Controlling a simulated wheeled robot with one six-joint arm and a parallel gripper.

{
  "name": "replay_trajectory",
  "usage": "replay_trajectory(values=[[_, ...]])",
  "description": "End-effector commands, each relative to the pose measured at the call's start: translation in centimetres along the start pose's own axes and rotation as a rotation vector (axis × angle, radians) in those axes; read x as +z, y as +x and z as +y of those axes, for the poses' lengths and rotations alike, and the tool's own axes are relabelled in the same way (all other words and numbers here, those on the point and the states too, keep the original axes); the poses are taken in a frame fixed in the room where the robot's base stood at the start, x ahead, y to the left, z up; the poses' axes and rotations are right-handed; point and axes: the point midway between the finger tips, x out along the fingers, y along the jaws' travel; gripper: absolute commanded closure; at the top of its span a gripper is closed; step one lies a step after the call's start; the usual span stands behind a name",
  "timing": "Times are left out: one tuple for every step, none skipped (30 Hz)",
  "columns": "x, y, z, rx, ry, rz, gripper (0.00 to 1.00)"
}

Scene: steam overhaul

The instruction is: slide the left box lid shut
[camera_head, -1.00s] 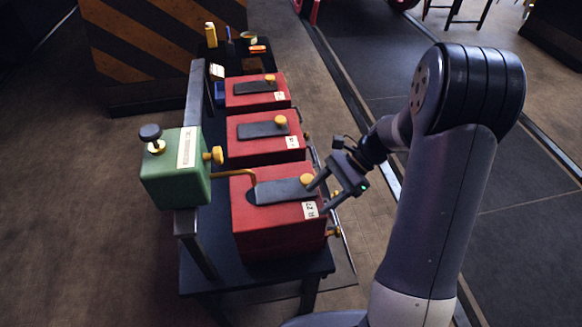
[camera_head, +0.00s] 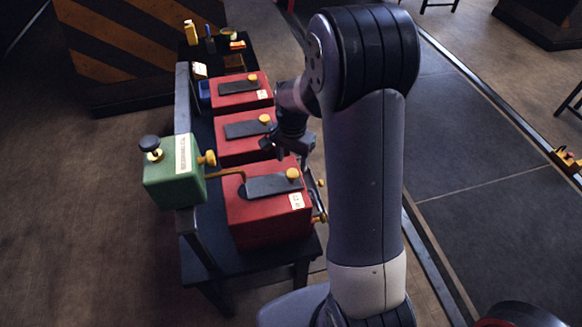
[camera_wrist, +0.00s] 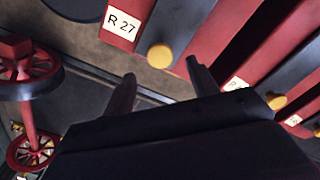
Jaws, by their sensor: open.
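The nearest red box (camera_head: 262,222) in the head view has a flat grey lid (camera_head: 270,186) on top with a yellow knob (camera_head: 292,174) at its right end. A dark rounded gap (camera_head: 243,192) shows at the lid's left end. In the wrist view its grey lid (camera_wrist: 180,25), knob (camera_wrist: 160,56) and label "R 27" (camera_wrist: 121,24) show. My gripper (camera_wrist: 160,72) is open and empty, the knob appearing beyond and between its fingertips, apart from them. In the head view my gripper (camera_head: 297,147) is above and behind the knob, partly hidden by my arm.
Middle (camera_head: 240,150) and far (camera_head: 232,100) red boxes with similar knobbed lids stand behind on the dark bench (camera_head: 290,248). A green oiler (camera_head: 176,178) with a brass pipe (camera_head: 228,174) reaches toward the near box.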

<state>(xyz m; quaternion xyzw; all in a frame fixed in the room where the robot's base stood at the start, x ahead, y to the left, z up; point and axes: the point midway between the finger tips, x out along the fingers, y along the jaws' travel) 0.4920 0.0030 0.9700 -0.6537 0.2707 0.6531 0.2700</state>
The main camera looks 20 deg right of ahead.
Motion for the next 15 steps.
replay_trajectory(values=[[0.1,0.9,0.1,0.004,0.0,-0.004,0.44],[0.0,1.4,0.1,0.003,0.0,-0.004,0.44],[0.1,2.0,0.1,0.003,0.001,-0.004,0.44],[0.1,2.5,0.1,0.003,0.001,-0.004,0.44],[0.0,2.9,0.0,0.002,0.001,-0.003,0.44],[0.0,3.3,0.0,0.002,0.001,-0.003,0.44],[0.0,3.6,0.0,0.002,0.001,-0.003,0.44],[0.0,3.9,0.0,0.001,0.001,-0.003,0.44],[0.0,4.2,0.0,0.001,0.001,-0.002,0.44],[0.0,4.5,0.0,0.001,0.001,-0.002,0.44],[0.0,4.6,0.0,0.001,0.001,-0.002,0.44],[0.0,4.8,0.0,0.001,0.001,-0.002,0.44],[0.0,4.9,0.0,0.0,0.001,-0.002,0.44],[0.0,4.9,0.0,0.0,0.001,-0.001,0.44],[0.0,5.0,0.0,-0.001,0.001,-0.001,0.44]])
